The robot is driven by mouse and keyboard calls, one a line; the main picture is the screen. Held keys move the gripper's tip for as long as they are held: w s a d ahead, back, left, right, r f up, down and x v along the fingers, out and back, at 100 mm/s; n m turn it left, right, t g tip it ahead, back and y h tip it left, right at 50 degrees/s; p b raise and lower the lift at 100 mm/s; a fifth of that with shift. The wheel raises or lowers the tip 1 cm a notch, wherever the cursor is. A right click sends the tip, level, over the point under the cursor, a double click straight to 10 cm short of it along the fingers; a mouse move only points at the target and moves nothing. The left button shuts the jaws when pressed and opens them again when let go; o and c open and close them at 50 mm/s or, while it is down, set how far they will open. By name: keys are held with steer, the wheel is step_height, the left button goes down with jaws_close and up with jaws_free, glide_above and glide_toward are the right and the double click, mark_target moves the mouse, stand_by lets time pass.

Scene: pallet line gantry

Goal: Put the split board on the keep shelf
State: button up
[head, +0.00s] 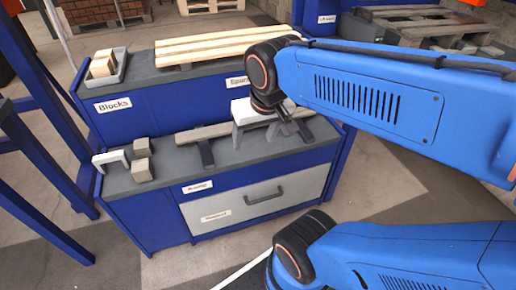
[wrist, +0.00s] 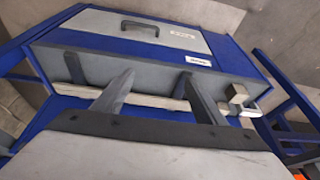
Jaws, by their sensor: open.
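A long pale board (head: 213,131) lies along the back of the bench's lower deck in the head view, with dark brackets (head: 206,153) at it. In the wrist view the board (wrist: 152,99) passes behind both fingers; no split can be made out. My gripper (head: 272,140) is open above the deck's right half, over the board, with its white body hiding part of it. Its fingers also show in the wrist view (wrist: 159,76), apart and empty. Several pale boards (head: 205,47) lie on the upper deck. Shelf labels are too blurred to read, so I cannot tell the keep shelf.
A tray of blocks (head: 104,68) stands at the upper deck's left, above a "Blocks" label. Loose blocks (head: 142,160) and a white bracket (head: 111,158) sit at the lower deck's left end. A grey drawer (head: 255,198) fronts the bench. Blue posts (head: 45,150) stand left.

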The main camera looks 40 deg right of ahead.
steer(key=shift+s+a+f+n+t, duration=0.15)
steer(key=shift+s+a+f+n, duration=0.05)
steer(key=shift+s+n, duration=0.3)
steer(key=shift+s+a+f+n+t, duration=0.15)
steer(key=shift+s+n, duration=0.2)
steer(key=shift+s, duration=0.2)
steer(key=shift+s+a+f+n+t, duration=0.1)
steer(key=shift+s+a+f+n, duration=0.1)
steer(key=shift+s+n, duration=0.3)
